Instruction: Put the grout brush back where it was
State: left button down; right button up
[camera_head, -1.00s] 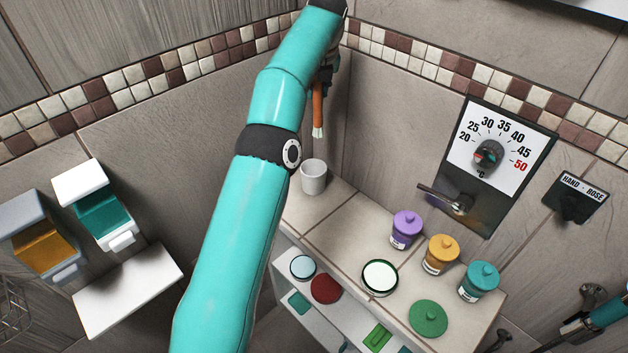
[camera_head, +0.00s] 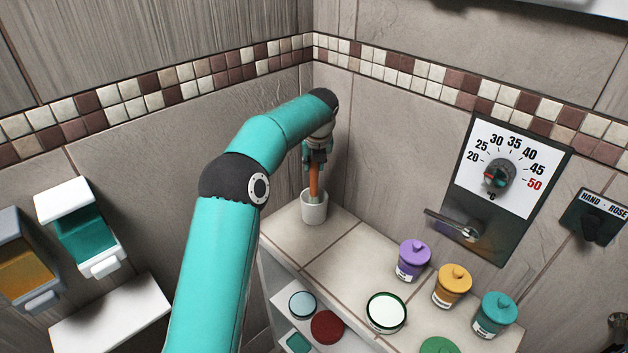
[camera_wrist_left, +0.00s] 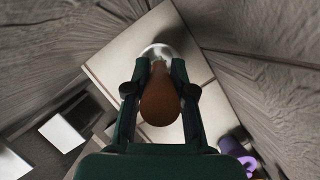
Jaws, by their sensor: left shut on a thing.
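The grout brush (camera_head: 315,181) has an orange-brown handle and stands upright, with its lower end inside the white cup (camera_head: 314,211) in the back corner of the ledge. My left gripper (camera_head: 316,158) is above the cup, shut on the upper part of the handle. In the left wrist view the handle end (camera_wrist_left: 160,98) sits between the fingers, with part of the cup rim (camera_wrist_left: 158,50) beyond it. The bristles are hidden inside the cup. I cannot tell whether the brush touches the cup's bottom. My right gripper is not in view.
Purple (camera_head: 412,262), yellow (camera_head: 452,287) and teal (camera_head: 495,316) lidded jars stand along the ledge (camera_head: 345,255) to the right. A round green-rimmed dish (camera_head: 386,312) is in front of them. A lever (camera_head: 452,224) sticks out from the dial panel. Tiled walls close in behind the cup.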

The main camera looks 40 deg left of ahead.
aim_at(314, 178)
pick_arm(q)
jog(key=shift+f, duration=2.35)
jog(key=shift+f, duration=0.2)
jog(key=c, duration=1)
grip_release()
jog(key=v, duration=1.2)
jog(key=shift+r+b, duration=0.15)
jog(key=shift+b, duration=0.25)
